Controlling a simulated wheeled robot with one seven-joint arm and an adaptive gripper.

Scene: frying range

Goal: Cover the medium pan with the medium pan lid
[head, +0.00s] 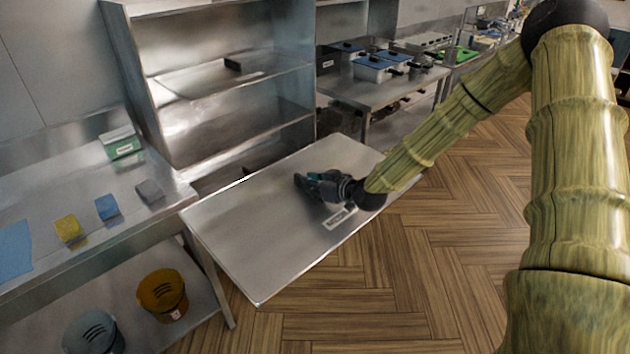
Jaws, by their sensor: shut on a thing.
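My gripper (308,183) is low over the bare steel table (265,240) in the middle of the head view, pointing left. The gripper and my wrist hide whatever lies between and behind the fingers. I cannot pick out the medium pan or the medium pan lid with certainty. A white label (340,218) lies on the table just in front of my wrist.
Containers with blue lids (374,66) stand on a back table. The steel table's left part is clear.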

